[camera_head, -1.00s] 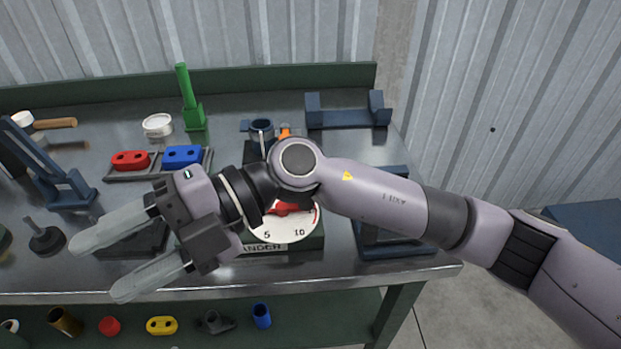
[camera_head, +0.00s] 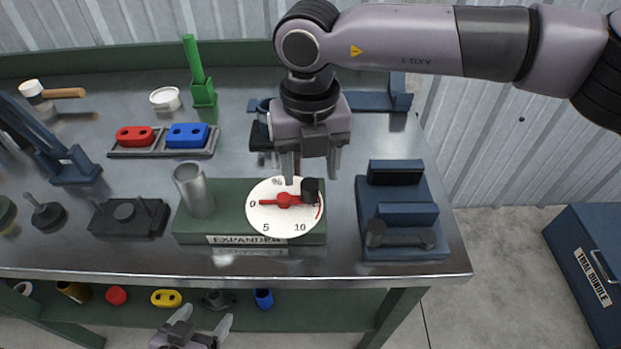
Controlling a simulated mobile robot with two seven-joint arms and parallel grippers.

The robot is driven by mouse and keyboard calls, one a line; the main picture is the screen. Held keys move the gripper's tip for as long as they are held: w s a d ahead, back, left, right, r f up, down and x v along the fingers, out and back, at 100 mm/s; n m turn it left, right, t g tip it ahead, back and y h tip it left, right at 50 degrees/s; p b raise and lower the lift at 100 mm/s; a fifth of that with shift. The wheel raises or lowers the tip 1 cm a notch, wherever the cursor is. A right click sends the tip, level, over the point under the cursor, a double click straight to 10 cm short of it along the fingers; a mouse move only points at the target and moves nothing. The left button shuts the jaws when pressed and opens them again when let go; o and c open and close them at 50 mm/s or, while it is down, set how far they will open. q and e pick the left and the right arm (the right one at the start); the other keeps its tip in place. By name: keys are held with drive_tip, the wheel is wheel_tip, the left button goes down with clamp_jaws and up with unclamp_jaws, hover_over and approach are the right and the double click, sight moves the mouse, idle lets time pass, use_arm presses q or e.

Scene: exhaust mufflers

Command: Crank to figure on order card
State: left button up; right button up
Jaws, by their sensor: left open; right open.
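The expander (camera_head: 190,235) is a green block with a name label, a grey metal cylinder (camera_head: 195,192) at its left and a white dial (camera_head: 265,222) marked 0, 5 and 10. A red crank (camera_head: 283,200) lies across the dial, its black knob (camera_head: 310,188) at the right, near the rim. My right gripper (camera_head: 312,176) points down, open, with its fingertips at about the knob; I cannot tell whether they touch it. My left gripper (camera_head: 205,320) is open and empty at the bottom edge, in front of the bench. I cannot make out an order card.
A blue fixture (camera_head: 405,232) stands right of the expander. A dark block (camera_head: 128,217) sits to its left. Behind are a tray (camera_head: 128,153) with red and blue parts and a green upright tool (camera_head: 198,75). A blue chest (camera_head: 590,262) stands on the floor at right.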

sight(310, 184)
drive_tip(key=shift+f, duration=2.25)
drive_tip(key=c, duration=1.1)
drive_tip(key=shift+o, duration=0.2)
